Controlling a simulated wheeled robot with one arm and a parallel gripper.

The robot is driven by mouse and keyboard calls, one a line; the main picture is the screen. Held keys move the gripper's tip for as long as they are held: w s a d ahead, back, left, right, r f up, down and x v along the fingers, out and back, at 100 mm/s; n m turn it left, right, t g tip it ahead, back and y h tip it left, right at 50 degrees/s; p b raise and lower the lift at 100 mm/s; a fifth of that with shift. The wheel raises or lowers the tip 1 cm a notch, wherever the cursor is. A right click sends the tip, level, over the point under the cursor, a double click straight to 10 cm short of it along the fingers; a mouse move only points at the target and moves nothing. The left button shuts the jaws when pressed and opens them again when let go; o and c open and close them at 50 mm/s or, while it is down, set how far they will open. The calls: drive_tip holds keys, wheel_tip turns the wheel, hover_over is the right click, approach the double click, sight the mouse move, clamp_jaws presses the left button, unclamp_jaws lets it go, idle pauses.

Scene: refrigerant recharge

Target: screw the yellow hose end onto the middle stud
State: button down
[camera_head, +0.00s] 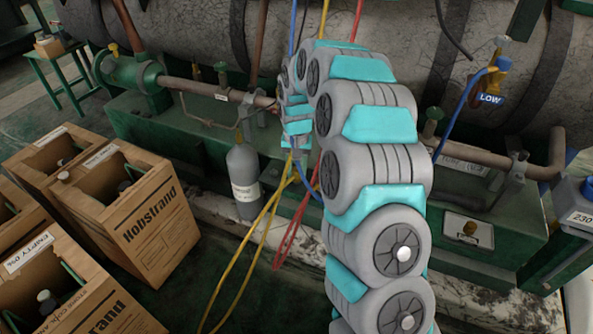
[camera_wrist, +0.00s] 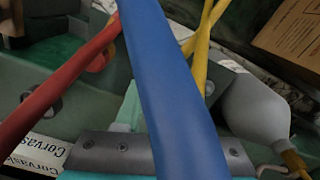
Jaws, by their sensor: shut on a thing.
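My gripper (camera_head: 297,152) is at the far end of my arm, low in front of the green frame, left of the arm's big links. A yellow hose (camera_head: 262,215) hangs in strands that cross just below the gripper, and one strand runs up to it. The gripper is shut, apparently on the yellow hose end, but the grip itself is hidden. In the wrist view the yellow hose (camera_wrist: 203,55) passes behind a thick blue hose (camera_wrist: 165,90), which covers the middle of the gripper. I cannot make out the middle stud in either view.
A red hose (camera_head: 290,232) hangs beside the yellow one. The blue hose (camera_head: 462,105) runs to the valve tagged LOW (camera_head: 490,98). A grey cylinder (camera_head: 243,180) stands left of the gripper. Open cardboard boxes (camera_head: 150,235) fill the lower left. Rusty pipes cross behind.

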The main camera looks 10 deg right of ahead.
drive_tip(key=shift+s+f, duration=0.1)
drive_tip(key=m, duration=0.3)
drive_tip(key=shift+b, duration=0.4)
drive_tip(key=shift+c, duration=2.2)
unclamp_jaws()
